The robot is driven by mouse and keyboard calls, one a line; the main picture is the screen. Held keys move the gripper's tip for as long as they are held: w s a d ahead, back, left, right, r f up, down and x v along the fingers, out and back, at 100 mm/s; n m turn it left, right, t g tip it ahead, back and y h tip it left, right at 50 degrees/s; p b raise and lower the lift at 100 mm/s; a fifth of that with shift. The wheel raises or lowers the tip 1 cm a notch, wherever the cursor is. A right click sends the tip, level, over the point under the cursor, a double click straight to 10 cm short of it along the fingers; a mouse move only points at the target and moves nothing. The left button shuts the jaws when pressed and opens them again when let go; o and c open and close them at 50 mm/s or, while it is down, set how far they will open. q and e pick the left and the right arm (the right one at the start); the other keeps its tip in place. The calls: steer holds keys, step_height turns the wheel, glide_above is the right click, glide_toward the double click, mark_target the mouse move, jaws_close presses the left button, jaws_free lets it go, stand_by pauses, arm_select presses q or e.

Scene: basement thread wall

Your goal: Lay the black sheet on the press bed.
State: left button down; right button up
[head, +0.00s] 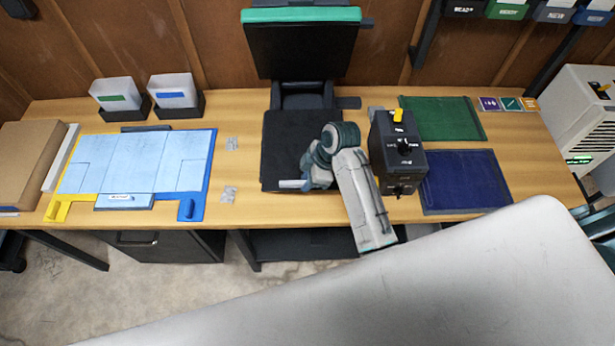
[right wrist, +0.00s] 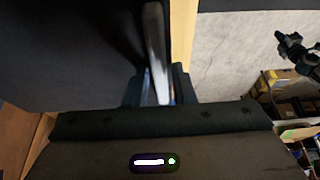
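The press stands at the middle back of the table in the head view, its lid (head: 302,48) raised, black with a teal top edge. Below it lies a flat black square (head: 283,135), where I cannot tell black sheet from press bed. My right gripper (head: 290,184) is low over the front part of this square, fingers pointing left. In the right wrist view a pale finger (right wrist: 157,55) lies against a broad dark surface (right wrist: 70,50). The second finger is not clear, so I cannot tell if the sheet is pinched. My left gripper is not in view.
A black control box (head: 398,155) stands just right of my right arm. A green sheet (head: 440,118) and a dark blue sheet (head: 465,180) lie beyond it. A blue-and-yellow board (head: 140,165), two bins (head: 174,92) and a cardboard box (head: 25,160) are on the left.

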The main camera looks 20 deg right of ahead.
steer(key=shift+o, duration=1)
steer(key=shift+r, duration=0.2)
steer(key=b+v, duration=0.3)
steer(key=v, duration=0.3)
steer(key=shift+d+r, duration=0.15)
steer(key=p+v, duration=0.3)
steer(key=v, duration=0.2)
steer(key=shift+s+r, duration=0.2)
steer(key=shift+r, duration=0.15)
steer(key=shift+f, duration=0.1)
